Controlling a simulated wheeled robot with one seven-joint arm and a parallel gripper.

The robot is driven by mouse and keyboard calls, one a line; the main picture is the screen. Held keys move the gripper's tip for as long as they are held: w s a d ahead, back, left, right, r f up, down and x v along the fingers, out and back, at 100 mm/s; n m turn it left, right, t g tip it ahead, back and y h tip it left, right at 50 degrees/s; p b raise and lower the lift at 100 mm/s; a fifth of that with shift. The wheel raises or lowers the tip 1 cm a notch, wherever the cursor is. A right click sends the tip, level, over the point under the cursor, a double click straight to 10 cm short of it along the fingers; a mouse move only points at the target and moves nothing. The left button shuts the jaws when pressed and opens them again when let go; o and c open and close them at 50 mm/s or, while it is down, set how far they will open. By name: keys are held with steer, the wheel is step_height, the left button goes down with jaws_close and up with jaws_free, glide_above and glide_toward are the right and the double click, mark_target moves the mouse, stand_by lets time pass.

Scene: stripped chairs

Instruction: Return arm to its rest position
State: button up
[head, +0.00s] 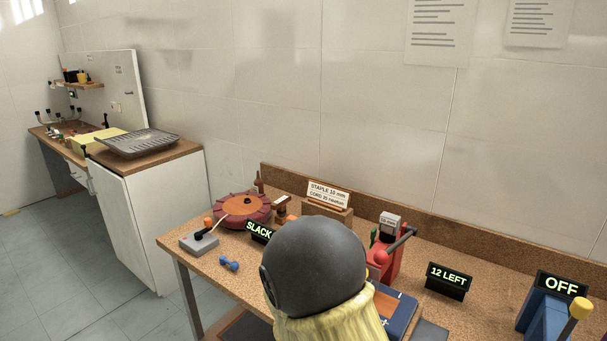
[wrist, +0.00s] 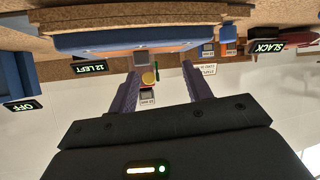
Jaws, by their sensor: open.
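My gripper (wrist: 161,78) shows in the wrist view, which is upside down. Its two purple fingers are apart, and nothing is held between them. Beyond the gap are a yellow round part and a small grey labelled block (wrist: 147,97). The blue item (wrist: 90,40) near the bench top lies close beyond the fingers. In the head view my arm shows as a dark rounded link above a pale yellow sleeve, at bottom centre over the bench. My gripper itself is not visible there.
The cork-topped bench (head: 205,262) holds a red reel (head: 240,210), a red lever tool (head: 386,262), a blue box (head: 395,308), a "12 LEFT" sign (head: 447,281) and a blue "OFF" device (head: 545,316). A white cabinet (head: 150,215) with a grey tray (head: 140,143) stands left. Floor between is clear.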

steer(key=s+d+r+n+g+y+p, duration=0.1)
steer(key=s+d+r+g+y+p, duration=0.1)
steer(key=s, duration=0.6)
steer(key=s+d+r+n+g+y+p, duration=0.2)
steer(key=s+d+r+g+p, duration=0.2)
steer(key=s+r, duration=0.5)
steer(key=d+g, duration=0.2)
steer(key=shift+s+d+g+y+p, duration=0.25)
steer(key=shift+d+g+y+p, duration=0.15)
